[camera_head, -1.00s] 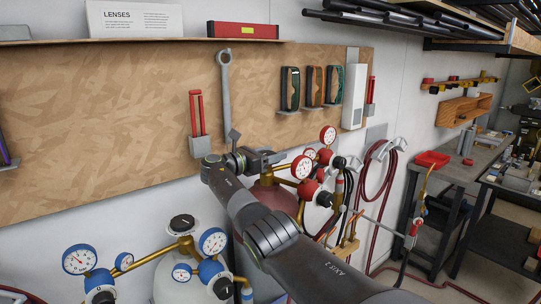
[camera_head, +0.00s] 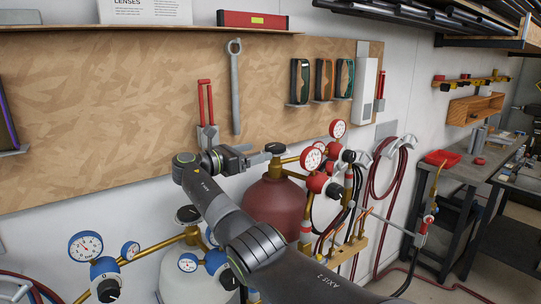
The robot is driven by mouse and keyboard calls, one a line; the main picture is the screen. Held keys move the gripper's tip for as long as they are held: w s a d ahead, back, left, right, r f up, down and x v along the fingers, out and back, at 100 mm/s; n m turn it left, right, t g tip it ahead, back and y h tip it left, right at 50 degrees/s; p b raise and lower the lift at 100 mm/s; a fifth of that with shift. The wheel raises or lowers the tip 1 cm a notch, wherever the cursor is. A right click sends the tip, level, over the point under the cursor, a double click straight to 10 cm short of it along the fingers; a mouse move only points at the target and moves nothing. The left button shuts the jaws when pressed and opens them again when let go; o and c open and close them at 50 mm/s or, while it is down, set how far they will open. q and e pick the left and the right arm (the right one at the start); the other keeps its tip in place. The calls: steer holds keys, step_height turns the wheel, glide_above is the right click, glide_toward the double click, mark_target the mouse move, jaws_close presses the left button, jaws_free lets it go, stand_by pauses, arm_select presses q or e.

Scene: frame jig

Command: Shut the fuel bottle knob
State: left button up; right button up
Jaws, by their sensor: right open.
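The red fuel bottle (camera_head: 272,203) stands against the wall in the middle of the view, partly covered by my right arm. Its dark round knob (camera_head: 275,147) sits on top of the brass valve. My right gripper (camera_head: 264,158) is open just left of the knob, with its fingers pointing right toward it. I cannot tell whether a finger touches the knob. My left gripper is not in view.
Red gauges (camera_head: 311,158) and hoses are close to the right of the knob. A pale bottle (camera_head: 180,275) with blue gauges (camera_head: 85,247) stands at lower left. A wooden board (camera_head: 100,110) with hanging tools is behind.

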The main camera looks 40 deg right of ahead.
arm_select(q)
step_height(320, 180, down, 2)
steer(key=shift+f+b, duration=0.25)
steer(key=shift+b, duration=0.75)
arm_select(e)
steer(key=a, duration=0.8)
steer(key=shift+s, duration=0.15)
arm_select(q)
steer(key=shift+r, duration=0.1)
arm_select(e)
steer(key=shift+f, duration=0.1)
